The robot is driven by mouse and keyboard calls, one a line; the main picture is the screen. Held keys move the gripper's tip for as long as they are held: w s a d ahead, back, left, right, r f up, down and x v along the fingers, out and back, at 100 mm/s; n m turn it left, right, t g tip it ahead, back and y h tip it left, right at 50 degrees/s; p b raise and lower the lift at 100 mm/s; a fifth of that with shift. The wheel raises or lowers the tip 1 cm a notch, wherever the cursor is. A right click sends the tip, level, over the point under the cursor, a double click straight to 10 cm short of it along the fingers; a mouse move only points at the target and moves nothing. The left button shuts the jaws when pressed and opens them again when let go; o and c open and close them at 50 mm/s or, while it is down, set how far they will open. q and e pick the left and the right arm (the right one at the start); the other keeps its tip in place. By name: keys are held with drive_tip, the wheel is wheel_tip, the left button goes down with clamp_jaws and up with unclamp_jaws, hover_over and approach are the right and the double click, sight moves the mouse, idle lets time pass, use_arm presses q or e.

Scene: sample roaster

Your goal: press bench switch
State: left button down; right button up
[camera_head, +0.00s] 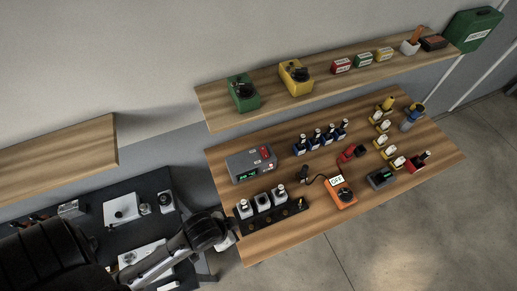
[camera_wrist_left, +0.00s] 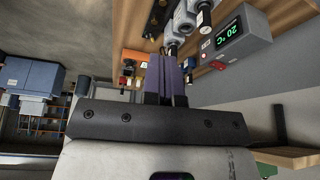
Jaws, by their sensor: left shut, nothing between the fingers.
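No part is clearly labelled as the bench switch. A grey box (camera_head: 251,164) with a green display stands at the left of the wooden bench (camera_head: 300,225), with a small red part (camera_head: 264,152) on top. The left wrist view shows this box (camera_wrist_left: 245,40) reading about 20 °C. My right gripper is not in view.
A black rack (camera_head: 270,218) with white-and-black items lies at the bench's front left edge. Several blue-based bottles (camera_head: 320,138) stand behind. A shelf (camera_head: 330,80) hangs above the back. A dark lower table (camera_head: 95,235) lies left. Bare wood shows at the front middle.

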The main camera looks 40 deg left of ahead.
use_arm(q)
drive_tip(key=w+d+f+m+t+h, duration=0.1)
drive_tip(key=w+d+f+m+h, duration=0.15)
drive_tip(key=w+f, duration=0.4)
drive_tip(key=t+y, duration=0.1)
drive_tip(key=t, duration=0.3)
approach(263, 149)
drive_tip(key=v, duration=0.3)
drive_tip(key=shift+r+p, duration=0.3)
drive_tip(key=shift+p, duration=0.1)
drive_tip(key=b+x, duration=0.7)
drive_tip(key=b, duration=0.1)
drive_tip(key=shift+f+b, duration=0.3)
drive_tip(key=shift+f, duration=0.1)
drive_tip(key=shift+b+x, duration=1.15)
drive_tip(key=shift+b, duration=0.05)
